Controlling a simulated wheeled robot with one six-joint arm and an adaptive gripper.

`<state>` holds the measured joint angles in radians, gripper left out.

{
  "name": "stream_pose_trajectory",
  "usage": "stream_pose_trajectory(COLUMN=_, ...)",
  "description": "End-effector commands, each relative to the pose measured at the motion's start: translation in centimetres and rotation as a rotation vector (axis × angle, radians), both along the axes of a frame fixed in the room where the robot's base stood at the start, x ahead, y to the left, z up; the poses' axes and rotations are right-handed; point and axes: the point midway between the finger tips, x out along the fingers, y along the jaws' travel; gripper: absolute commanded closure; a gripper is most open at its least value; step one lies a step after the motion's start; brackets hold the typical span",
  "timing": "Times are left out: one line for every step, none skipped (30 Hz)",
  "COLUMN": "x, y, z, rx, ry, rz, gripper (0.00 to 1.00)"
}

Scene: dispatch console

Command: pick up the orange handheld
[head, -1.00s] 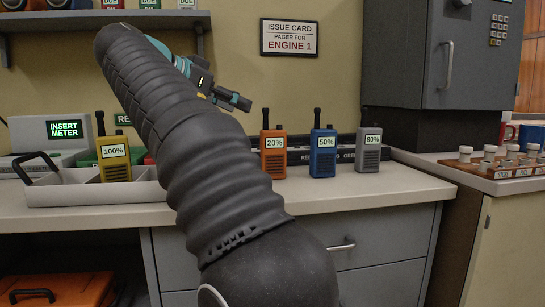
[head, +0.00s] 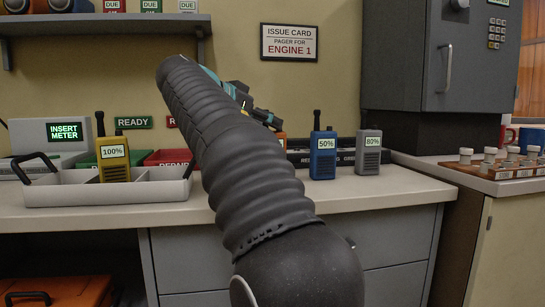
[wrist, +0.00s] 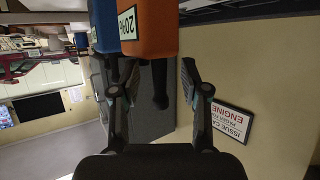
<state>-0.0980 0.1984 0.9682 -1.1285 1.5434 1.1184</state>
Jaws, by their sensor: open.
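The orange handheld (wrist: 150,28), labelled 20%, shows upside down at the top of the wrist view, with its dark antenna hanging between my fingers. In the head view only a sliver of it (head: 281,141) shows; my arm hides the rest. My gripper (wrist: 146,72) is open, its two fingers spread either side of the antenna and apart from the orange body as far as I can see. In the head view my gripper (head: 266,118) is partly hidden behind my arm, above the counter.
A blue handheld (head: 323,157) stands close right of the orange one, then a grey handheld (head: 368,155). A yellow handheld (head: 113,158) stands in a white tray (head: 110,194) at left. An issue card (head: 289,42) hangs on the wall. The counter front (head: 370,203) is clear.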

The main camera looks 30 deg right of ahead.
Motion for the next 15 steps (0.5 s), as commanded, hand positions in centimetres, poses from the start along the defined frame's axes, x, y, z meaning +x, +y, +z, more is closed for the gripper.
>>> stream_pose_trajectory(x=0.01, y=0.01, z=0.0, rx=0.0, ry=0.0, rz=0.0, gripper=0.54)
stream_pose_trajectory(x=0.01, y=0.02, z=0.01, rx=0.0, ry=0.0, rz=0.0, gripper=0.54)
stream_pose_trajectory(x=0.01, y=0.02, z=0.01, rx=0.0, ry=0.0, rz=0.0, gripper=0.54)
stream_pose_trajectory(x=0.01, y=0.04, z=0.0, rx=0.0, ry=0.0, rz=0.0, gripper=0.57)
stream_pose_trajectory(x=0.01, y=0.03, z=0.01, rx=0.0, ry=0.0, rz=0.0, gripper=0.65)
stream_pose_trajectory(x=0.01, y=0.04, z=0.02, rx=0.0, ry=0.0, rz=0.0, gripper=0.74)
stream_pose_trajectory(x=0.01, y=0.04, z=0.01, rx=0.0, ry=0.0, rz=0.0, gripper=0.82)
stream_pose_trajectory(x=0.01, y=0.04, z=0.01, rx=0.0, ry=0.0, rz=0.0, gripper=0.9)
stream_pose_trajectory(x=0.01, y=0.04, z=0.01, rx=0.0, ry=0.0, rz=0.0, gripper=0.99)
stream_pose_trajectory(x=0.01, y=0.04, z=0.01, rx=0.0, ry=0.0, rz=0.0, gripper=1.0)
stream_pose_trajectory(x=0.01, y=0.04, z=0.01, rx=0.0, ry=0.0, rz=0.0, gripper=1.0)
stream_pose_trajectory(x=0.01, y=0.04, z=0.01, rx=0.0, ry=0.0, rz=0.0, gripper=1.0)
stream_pose_trajectory(x=0.0, y=0.05, z=0.01, rx=0.0, ry=0.0, rz=0.0, gripper=1.0)
stream_pose_trajectory(x=0.0, y=0.06, z=0.0, rx=0.0, ry=0.0, rz=0.0, gripper=1.0)
stream_pose_trajectory(x=0.01, y=0.06, z=0.0, rx=0.0, ry=0.0, rz=0.0, gripper=1.0)
